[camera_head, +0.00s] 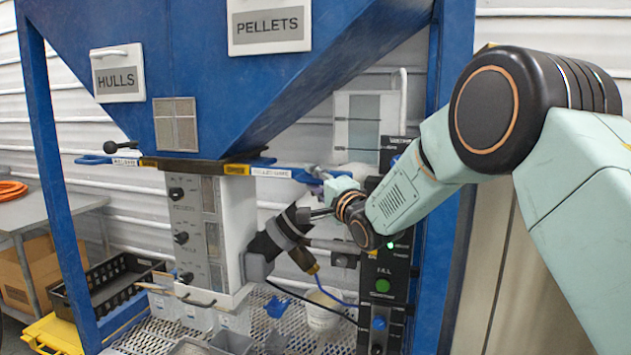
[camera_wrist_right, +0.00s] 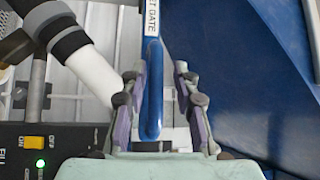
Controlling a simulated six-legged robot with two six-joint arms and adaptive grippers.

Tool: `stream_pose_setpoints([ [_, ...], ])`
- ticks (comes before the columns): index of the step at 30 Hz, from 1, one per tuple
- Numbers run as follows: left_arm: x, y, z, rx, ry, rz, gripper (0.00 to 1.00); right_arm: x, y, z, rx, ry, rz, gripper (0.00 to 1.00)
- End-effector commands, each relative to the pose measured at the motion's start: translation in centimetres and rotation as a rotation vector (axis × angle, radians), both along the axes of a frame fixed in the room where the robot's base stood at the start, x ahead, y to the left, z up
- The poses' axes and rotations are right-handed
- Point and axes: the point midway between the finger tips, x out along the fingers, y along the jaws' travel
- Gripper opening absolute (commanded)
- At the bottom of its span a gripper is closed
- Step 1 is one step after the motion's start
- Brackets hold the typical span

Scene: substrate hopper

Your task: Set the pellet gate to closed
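The pellet gate is a flat bar with a white label and a blue handle (camera_head: 308,177), sticking out to the right under the blue hopper. In the right wrist view the blue handle (camera_wrist_right: 152,95) stands upright in the picture, below a label reading "ET GATE". My right gripper (camera_wrist_right: 162,85) is open, with its purple-padded fingers on both sides of the handle. A gap shows on the right; the left finger is close, and I cannot tell if it touches. In the head view my right gripper (camera_head: 318,190) is at the handle's end, partly hidden. My left gripper is not in view.
A second blue handle (camera_head: 93,160) sticks out left, below the HULLS sign (camera_head: 118,74). A black panel (camera_head: 384,285) with a green button stands right of the grey pipe (camera_head: 278,235). The blue frame post (camera_head: 448,90) is close to my right arm.

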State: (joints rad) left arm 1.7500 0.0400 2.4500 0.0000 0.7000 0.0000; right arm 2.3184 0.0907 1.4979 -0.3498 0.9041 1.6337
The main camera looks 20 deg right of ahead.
Motion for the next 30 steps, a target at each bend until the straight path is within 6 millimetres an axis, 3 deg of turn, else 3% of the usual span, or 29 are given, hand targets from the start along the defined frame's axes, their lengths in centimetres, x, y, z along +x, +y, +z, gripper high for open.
stream_pose_setpoints([
  [9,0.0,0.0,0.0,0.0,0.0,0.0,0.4,0.0,-0.1,-0.1,0.001,0.001,-0.001,0.0],
  [26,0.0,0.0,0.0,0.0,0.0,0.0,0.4,0.0,0.1,-0.2,-0.002,0.004,0.001,0.0],
  [30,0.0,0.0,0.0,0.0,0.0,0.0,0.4,0.7,1.1,-0.3,-0.005,0.004,0.003,0.0],
])
